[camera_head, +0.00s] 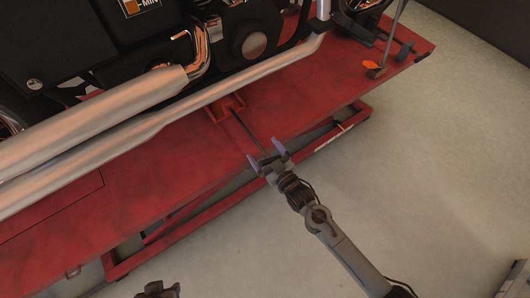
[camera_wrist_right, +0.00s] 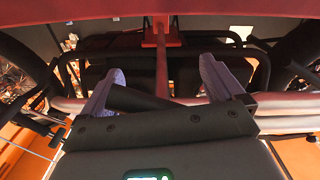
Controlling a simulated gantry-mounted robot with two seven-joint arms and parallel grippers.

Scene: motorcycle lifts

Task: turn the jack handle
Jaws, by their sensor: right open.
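The jack (camera_head: 226,107) is a small red piece on the red lift platform, below the motorcycle. Its handle (camera_head: 243,130) is a thin dark rod running from it toward the platform's near edge. My right gripper (camera_head: 266,156) is open at the outer end of this rod. In the right wrist view the handle (camera_wrist_right: 162,62) is a reddish bar between the two purple fingers, with a visible gap on each side. Its near end is hidden behind the gripper body. Part of what looks like my left gripper (camera_head: 158,291) shows at the bottom edge; its fingers cannot be made out.
The red lift platform (camera_head: 85,222) fills the left and middle, with its lower frame (camera_head: 330,131) beneath. The motorcycle's exhaust pipe (camera_head: 110,110) runs above it. A stand with an orange piece (camera_head: 375,69) is at the platform's right end. Grey floor (camera_head: 450,170) at right is clear.

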